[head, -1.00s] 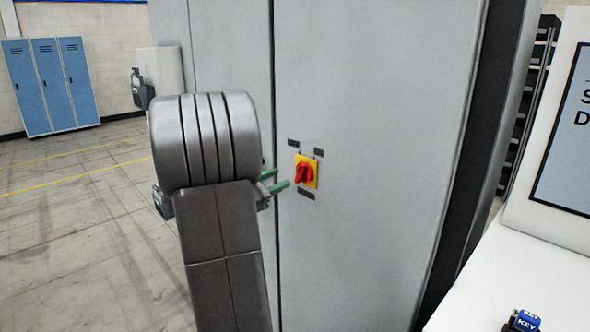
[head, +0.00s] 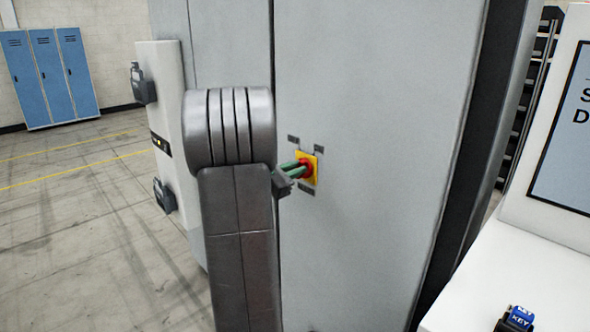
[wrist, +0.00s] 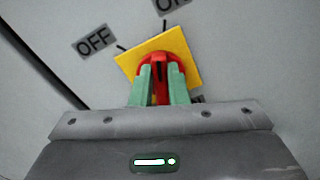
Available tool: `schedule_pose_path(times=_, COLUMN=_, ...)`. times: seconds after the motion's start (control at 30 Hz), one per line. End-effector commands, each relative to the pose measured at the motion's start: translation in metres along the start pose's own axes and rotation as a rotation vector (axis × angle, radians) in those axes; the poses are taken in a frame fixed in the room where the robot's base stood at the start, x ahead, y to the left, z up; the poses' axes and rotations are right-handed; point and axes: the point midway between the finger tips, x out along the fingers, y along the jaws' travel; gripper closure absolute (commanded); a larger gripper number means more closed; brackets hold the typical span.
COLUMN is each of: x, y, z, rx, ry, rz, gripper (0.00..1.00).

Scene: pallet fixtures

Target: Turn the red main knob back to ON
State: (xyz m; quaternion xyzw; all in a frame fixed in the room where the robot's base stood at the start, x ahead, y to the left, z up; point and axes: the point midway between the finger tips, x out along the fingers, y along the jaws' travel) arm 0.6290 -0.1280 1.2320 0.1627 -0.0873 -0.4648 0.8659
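The red main knob (head: 306,168) sits on a yellow square plate (head: 315,180) on the grey cabinet door. In the wrist view the knob (wrist: 160,66) is between my gripper's two green fingers, which lie close against both sides of its handle. The handle runs upright in that picture. The OFF label (wrist: 94,41) is at upper left and the ON label (wrist: 170,4) is cut off at the top. My gripper (head: 299,169) is at the knob in the head view, its fingers close together. The fingers hide part of the knob, and its exact pointing is hard to read.
The grey cabinet (head: 370,110) fills the middle. A white side box with dark padlock-like parts (head: 165,196) stands left of my arm. At right are a white desk (head: 470,300), a screen (head: 565,150) and a blue KEY-tagged item (head: 518,318). Blue lockers (head: 50,75) stand far left.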

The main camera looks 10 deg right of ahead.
Motion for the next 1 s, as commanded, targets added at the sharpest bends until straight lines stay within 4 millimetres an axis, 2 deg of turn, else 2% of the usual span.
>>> schedule_pose_path(times=0.33, x=-0.0003, y=-0.0013, z=-0.0027, rx=0.023, ry=-0.001, rz=0.001, gripper=1.00)
schedule_pose_path(times=0.6, x=-0.0004, y=-0.0036, z=-0.0059, rx=0.113, ry=-0.002, rz=0.001, gripper=1.00)
schedule_pose_path(times=1.0, x=-0.0002, y=-0.0023, z=-0.0002, rx=0.168, ry=0.001, rz=0.000, gripper=1.00)
